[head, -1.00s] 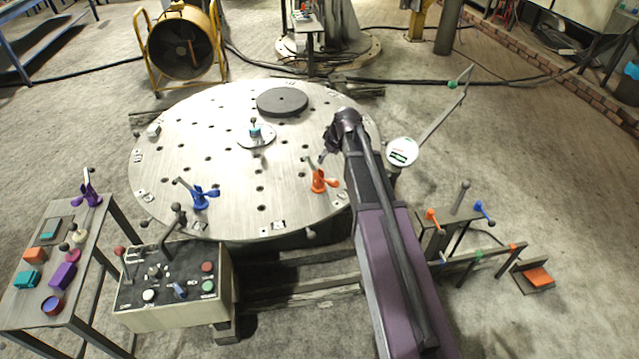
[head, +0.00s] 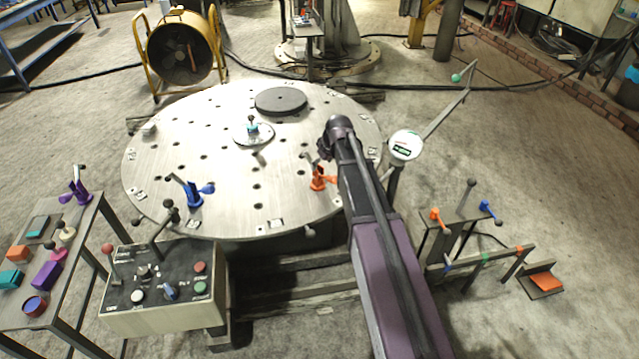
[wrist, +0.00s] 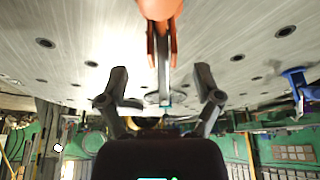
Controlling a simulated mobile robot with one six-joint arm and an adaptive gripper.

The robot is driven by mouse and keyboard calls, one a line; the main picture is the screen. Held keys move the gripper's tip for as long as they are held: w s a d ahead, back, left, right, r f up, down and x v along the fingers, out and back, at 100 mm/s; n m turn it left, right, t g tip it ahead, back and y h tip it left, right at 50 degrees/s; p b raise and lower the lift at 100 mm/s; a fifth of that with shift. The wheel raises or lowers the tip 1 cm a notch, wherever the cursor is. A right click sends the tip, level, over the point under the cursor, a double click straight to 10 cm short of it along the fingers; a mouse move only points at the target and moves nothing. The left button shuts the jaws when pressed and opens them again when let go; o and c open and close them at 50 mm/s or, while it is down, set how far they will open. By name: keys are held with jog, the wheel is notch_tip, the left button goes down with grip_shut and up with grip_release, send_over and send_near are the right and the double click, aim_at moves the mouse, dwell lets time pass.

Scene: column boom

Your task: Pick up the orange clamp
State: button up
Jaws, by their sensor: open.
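The orange clamp (head: 318,181) stands on the round metal table (head: 225,215) near its right front edge. In the wrist view the orange clamp (wrist: 160,12) shows at the top centre, partly cut off by the frame, beyond my fingertips. My gripper (wrist: 160,85) is open, with its two fingers apart and nothing between them. In the head view my gripper (head: 325,152) is just above and behind the clamp, partly hidden by my own arm.
A blue clamp (head: 193,194) stands on the table's left front, and a dark disc (head: 281,101) lies at the back. A teal-topped fixture (head: 253,127) sits mid-table. A round gauge (head: 405,145) stands right of my arm. A control box (head: 165,290) stands in front.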

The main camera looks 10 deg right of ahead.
aim_at(318, 168)
jog(key=shift+w+f, duration=0.1)
jog(key=shift+f, duration=0.15)
dwell(0.3)
jog(key=shift+a+b+x, duration=0.1)
jog(key=shift+b+x, duration=1.1)
jog(key=shift+x, duration=0.05)
jog(key=shift+a+b+x, duration=0.15)
jog(key=shift+b+x, duration=1.05)
jog(key=shift+x, duration=0.05)
jog(key=shift+w+r, duration=0.1)
grip_shut()
